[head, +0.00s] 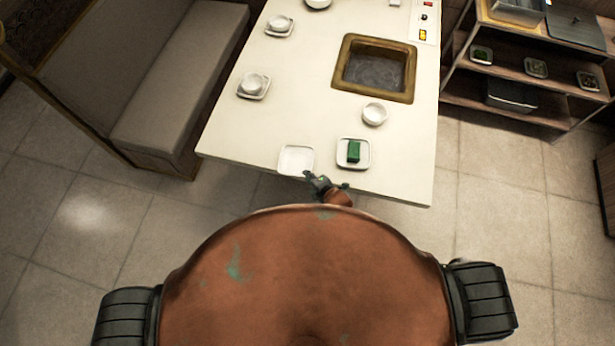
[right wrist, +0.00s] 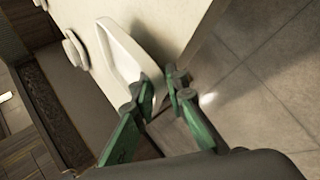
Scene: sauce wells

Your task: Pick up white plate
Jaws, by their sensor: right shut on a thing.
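The white plate (head: 296,160) is a small, empty, square plate at the front edge of the table in the head view. My right gripper (head: 313,178) is at the plate's near right corner. In the right wrist view the plate (right wrist: 118,50) shows from its side, and the green fingers of my right gripper (right wrist: 160,92) are shut on its near edge. I cannot tell whether the plate is touching the table or slightly raised. My left gripper is not in view.
Another white plate (head: 354,164) with a green block (head: 353,151) sits just right. A white bowl (head: 375,113) stands behind it, near the sunken basin (head: 407,91). Stacked bowls and plates (head: 253,86) line the left side. A bench (head: 180,90) stands left, shelves (head: 530,75) right.

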